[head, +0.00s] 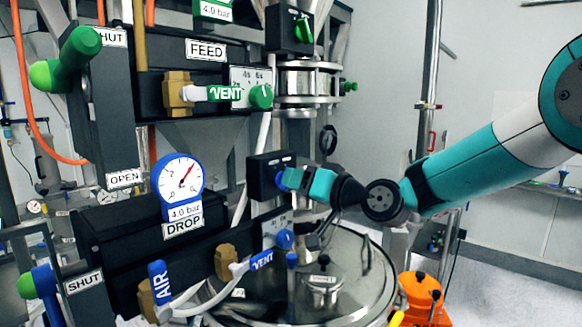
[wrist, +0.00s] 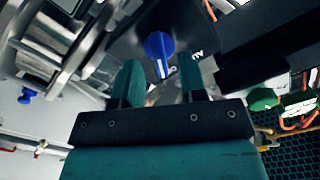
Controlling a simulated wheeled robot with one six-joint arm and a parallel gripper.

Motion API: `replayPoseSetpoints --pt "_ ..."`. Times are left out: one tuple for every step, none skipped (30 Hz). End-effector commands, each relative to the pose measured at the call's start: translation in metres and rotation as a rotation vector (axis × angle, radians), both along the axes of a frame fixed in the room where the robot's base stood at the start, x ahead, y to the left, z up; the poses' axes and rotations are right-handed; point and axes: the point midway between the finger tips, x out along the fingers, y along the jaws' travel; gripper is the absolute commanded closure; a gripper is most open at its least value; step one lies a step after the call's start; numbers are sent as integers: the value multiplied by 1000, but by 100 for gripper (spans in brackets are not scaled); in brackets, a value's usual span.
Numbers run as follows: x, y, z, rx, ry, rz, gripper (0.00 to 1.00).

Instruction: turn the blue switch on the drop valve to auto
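The blue switch (wrist: 160,46) sits on a black box and shows in the wrist view just beyond and between my fingertips. It has a white pointer line, and part of a white label (wrist: 195,54) shows beside it. In the head view the black switch box (head: 262,180) is left of my gripper (head: 291,179), and my fingers mostly hide the blue switch. My gripper, also in the wrist view (wrist: 161,72), has its two teal fingers apart, with a gap around the switch's line. I cannot tell whether either finger touches the switch.
A blue valve handle marked VENT (head: 262,259) and a blue AIR handle (head: 159,281) lie below left. The DROP gauge (head: 178,180) is left of the switch box. A round steel lid (head: 350,290) lies below my gripper. A green switch (head: 302,28) is above.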

Motion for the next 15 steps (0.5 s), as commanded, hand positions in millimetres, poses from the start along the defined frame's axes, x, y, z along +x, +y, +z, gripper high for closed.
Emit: replayPoseSetpoints --pt "3 5 2 0 2 2 62" --pt "5 7 2 0 1 1 62" --pt "7 9 2 0 1 0 62" --pt "8 11 1 0 1 0 62" --pt "8 12 1 0 1 0 62" --pt "9 13 0 1 1 0 62" --pt "10 13 0 1 0 1 62" --pt "10 14 0 1 0 1 62" --pt "10 14 0 1 0 1 62" --pt "10 14 -1 1 0 1 62" --pt "10 14 -1 1 0 1 62" --pt "10 14 -1 1 1 0 62" --pt "10 13 -1 1 1 0 62" --pt "10 13 -1 1 1 0 62" --pt "10 13 -1 1 1 0 69"
